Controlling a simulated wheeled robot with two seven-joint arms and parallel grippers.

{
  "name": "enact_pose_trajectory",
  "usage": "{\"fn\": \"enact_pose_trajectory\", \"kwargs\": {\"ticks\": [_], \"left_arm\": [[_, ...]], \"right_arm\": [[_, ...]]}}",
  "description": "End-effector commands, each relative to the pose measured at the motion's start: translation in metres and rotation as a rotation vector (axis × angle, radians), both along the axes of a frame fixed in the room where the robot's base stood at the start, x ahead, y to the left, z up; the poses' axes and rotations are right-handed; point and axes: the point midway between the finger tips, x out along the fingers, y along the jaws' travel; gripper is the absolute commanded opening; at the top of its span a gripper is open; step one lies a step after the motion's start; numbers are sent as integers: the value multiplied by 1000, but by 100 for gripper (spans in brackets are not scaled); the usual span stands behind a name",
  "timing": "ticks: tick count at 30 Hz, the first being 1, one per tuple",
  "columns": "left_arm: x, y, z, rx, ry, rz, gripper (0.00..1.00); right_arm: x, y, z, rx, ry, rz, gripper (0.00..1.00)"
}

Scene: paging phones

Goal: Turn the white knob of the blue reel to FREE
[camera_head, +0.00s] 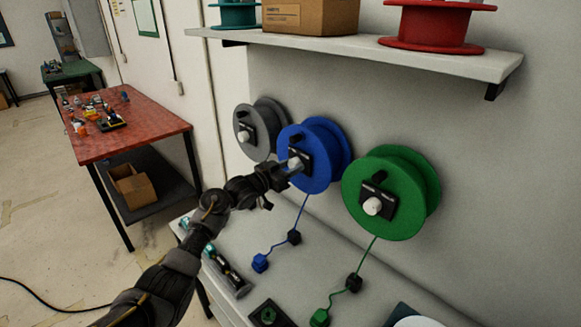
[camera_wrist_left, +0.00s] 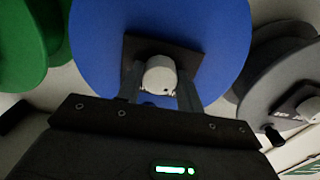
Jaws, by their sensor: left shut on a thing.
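The blue reel (camera_head: 323,168) is on the wall between a grey reel and a green reel. Its white knob (camera_head: 294,163) sits on a dark plate at the reel's face. My left gripper (camera_head: 287,170) reaches in from the left and is shut on the white knob. In the left wrist view the knob (camera_wrist_left: 160,75) shows between the two fingers, in front of the blue reel (camera_wrist_left: 215,45). A small dark mark shows on the knob's lower part. The labels on the plate are too small or hidden to read. My right gripper is not in view.
The green reel (camera_head: 385,205) is close on the right and the grey reel (camera_head: 270,125) close on the left. A shelf (camera_head: 360,52) with a red spool and a cardboard box hangs above. A white bench (camera_head: 290,270) below holds blue and green cord ends.

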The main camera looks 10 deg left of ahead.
Motion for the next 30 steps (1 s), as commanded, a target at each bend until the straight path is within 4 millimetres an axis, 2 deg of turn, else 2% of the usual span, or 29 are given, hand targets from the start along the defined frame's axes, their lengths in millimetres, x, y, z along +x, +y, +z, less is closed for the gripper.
{"fn": "enact_pose_trajectory", "kwargs": {"ticks": [3,4,8,20,23,30], "left_arm": [[0,0,1,-2,-1,1,14],[0,0,1,-2,-1,1,40],[0,0,0,-1,0,1,57],[-5,4,-2,1,-1,1,58],[-14,11,-2,0,-2,2,58],[-51,35,-4,3,-3,2,58]], "right_arm": [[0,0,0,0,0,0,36],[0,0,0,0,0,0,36],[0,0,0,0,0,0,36],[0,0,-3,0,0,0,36],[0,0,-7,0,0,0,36],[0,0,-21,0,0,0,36]]}}
